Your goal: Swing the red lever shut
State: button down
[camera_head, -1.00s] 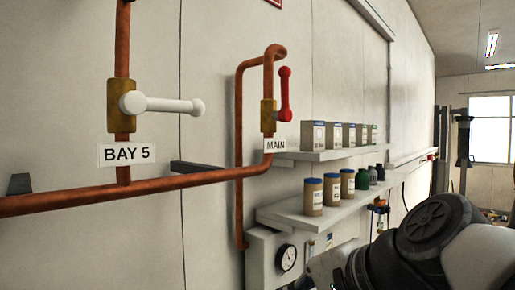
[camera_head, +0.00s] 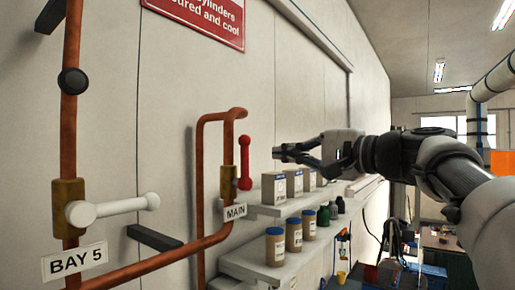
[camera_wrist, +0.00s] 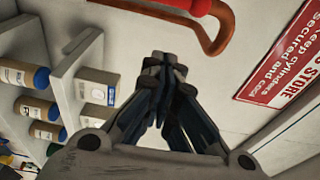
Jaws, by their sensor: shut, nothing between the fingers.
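The red lever (camera_head: 245,163) stands upright along the copper pipe, on the brass valve body (camera_head: 228,182) above the MAIN label (camera_head: 235,211). My gripper (camera_head: 277,153) is shut and empty, a short way right of the lever and apart from it, roughly level with its upper half. In the wrist view the closed fingertips (camera_wrist: 165,62) point up the picture, and part of the red lever (camera_wrist: 195,6) shows at the top edge. The rest of the lever is cut off there.
A white lever (camera_head: 112,208) on the BAY 5 pipe sticks out at left. Shelves (camera_head: 292,205) with boxes and jars (camera_head: 275,246) lie below my gripper. A red sign (camera_head: 205,18) hangs on the wall above. The wall between sign and lever is bare.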

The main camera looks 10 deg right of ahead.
aim_at(242, 162)
jog(key=a, duration=0.3)
jog(key=w+a+p, duration=0.1)
jog(key=a, duration=0.1)
dwell(0.4)
